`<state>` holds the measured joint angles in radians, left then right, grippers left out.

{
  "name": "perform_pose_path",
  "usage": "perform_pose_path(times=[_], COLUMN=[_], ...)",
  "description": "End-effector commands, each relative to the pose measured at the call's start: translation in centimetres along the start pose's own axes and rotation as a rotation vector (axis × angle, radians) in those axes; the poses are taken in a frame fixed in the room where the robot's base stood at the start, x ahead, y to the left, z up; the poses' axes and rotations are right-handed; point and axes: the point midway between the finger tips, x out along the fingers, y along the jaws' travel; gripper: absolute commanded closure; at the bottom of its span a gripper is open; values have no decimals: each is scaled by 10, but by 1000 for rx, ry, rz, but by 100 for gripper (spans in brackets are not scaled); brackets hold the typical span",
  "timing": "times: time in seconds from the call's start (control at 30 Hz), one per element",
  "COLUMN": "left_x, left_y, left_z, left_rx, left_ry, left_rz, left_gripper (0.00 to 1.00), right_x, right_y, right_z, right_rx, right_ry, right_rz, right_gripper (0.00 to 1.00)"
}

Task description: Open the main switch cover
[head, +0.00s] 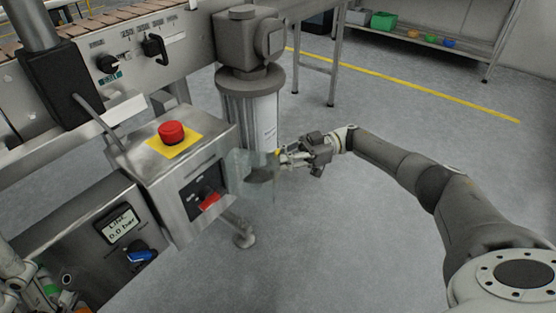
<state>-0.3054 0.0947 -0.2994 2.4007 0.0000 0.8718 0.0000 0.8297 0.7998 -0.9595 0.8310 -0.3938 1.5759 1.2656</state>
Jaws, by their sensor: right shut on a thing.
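The main switch (207,197), with a red handle on a dark panel, sits on the front of the steel control box (165,180). Its clear cover (252,178) stands swung out from the panel, to the right of the switch. The switch face shows uncovered. My right gripper (284,158) is shut on the outer edge of the clear cover, its arm coming in from the right. The fingertips are small and partly blend with the cover.
A red emergency button (172,132) on a yellow plate tops the control box. A pressure display (120,226) and blue knob (139,253) are at lower left. A grey cylinder (252,105) stands behind the cover. The floor (340,240) below my right arm is clear.

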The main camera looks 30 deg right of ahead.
Motion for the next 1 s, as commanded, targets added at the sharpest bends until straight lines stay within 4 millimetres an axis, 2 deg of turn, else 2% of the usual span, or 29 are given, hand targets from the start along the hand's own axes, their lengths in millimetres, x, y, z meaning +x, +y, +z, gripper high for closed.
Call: perform_pose_path(times=[0.07,0.1,0.23,0.27,0.67,1.0], left_x=[0,0,0,0,2,2], left_y=[0,0,0,0,0,0], left_z=[0,0,0,0,-3,-2], left_rx=[0,0,0,0,0,0], left_ry=[0,0,1,1,11,8], left_rz=[1,1,2,2,2,1], left_gripper=[60,60,60,60,60,60], right_x=[-1,-1,-1,-1,-6,-51], right_y=[0,0,0,0,0,1], right_z=[0,1,0,0,0,0], right_rx=[5,5,3,3,1,1], right_ry=[-3,-3,-2,-2,-2,-2], right_rz=[3,3,2,2,2,5], right_gripper=[100,89,72,70,70,70])
